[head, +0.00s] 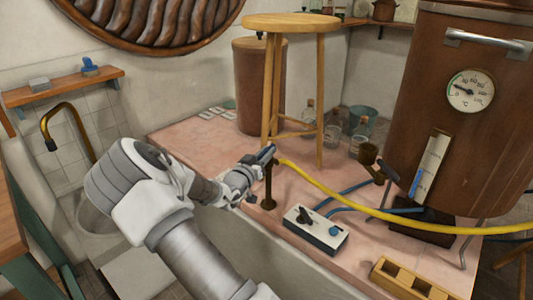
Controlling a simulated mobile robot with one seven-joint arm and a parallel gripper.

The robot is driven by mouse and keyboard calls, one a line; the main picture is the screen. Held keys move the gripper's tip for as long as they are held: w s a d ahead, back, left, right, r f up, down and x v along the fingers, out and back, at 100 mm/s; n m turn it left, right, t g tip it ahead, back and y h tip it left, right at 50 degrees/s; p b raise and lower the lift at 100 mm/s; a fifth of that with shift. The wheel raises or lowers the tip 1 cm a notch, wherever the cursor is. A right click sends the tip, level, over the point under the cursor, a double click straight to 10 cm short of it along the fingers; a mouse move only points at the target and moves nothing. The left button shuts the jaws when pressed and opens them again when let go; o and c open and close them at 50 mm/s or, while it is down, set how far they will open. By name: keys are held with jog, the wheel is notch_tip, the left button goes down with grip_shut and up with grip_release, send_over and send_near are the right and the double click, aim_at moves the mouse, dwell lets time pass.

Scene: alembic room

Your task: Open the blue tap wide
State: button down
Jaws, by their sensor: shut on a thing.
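The blue tap shows as a blue lever handle (267,151) on top of a thin dark upright post (268,185) with a round foot on the pink worktop. A yellow hose (370,208) leads off to the right from beside the tap's head. My gripper (257,160) comes in from the left and is shut on the blue handle. The fingers are small here and partly hide the handle and the tap's body, so how far the tap is turned cannot be told.
A white box with a black lever and a blue knob (315,231) stands right of the post. A wooden stool (290,23) stands close behind. A large copper vessel (460,120) with a dial is at right. A basin with a brass spout (60,112) is at left.

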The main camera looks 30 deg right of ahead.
jog(key=shift+r+m+g+h+p, duration=0.1)
jog(key=shift+m+g+h+p, duration=0.2)
jog(key=shift+g, duration=0.1)
jog(key=shift+m+g, duration=0.3)
jog(key=shift+g, duration=0.1)
jog(key=c, duration=0.8)
grip_release()
jog(key=shift+o, duration=0.2)
jog(key=shift+a, duration=0.1)
jog(key=p+v, duration=0.3)
jog(key=v, duration=1.4)
jog(key=shift+a+f+p, duration=0.2)
jog(key=shift+f+p, duration=0.15)
jog(key=shift+f, duration=0.05)
jog(key=shift+w, duration=0.1)
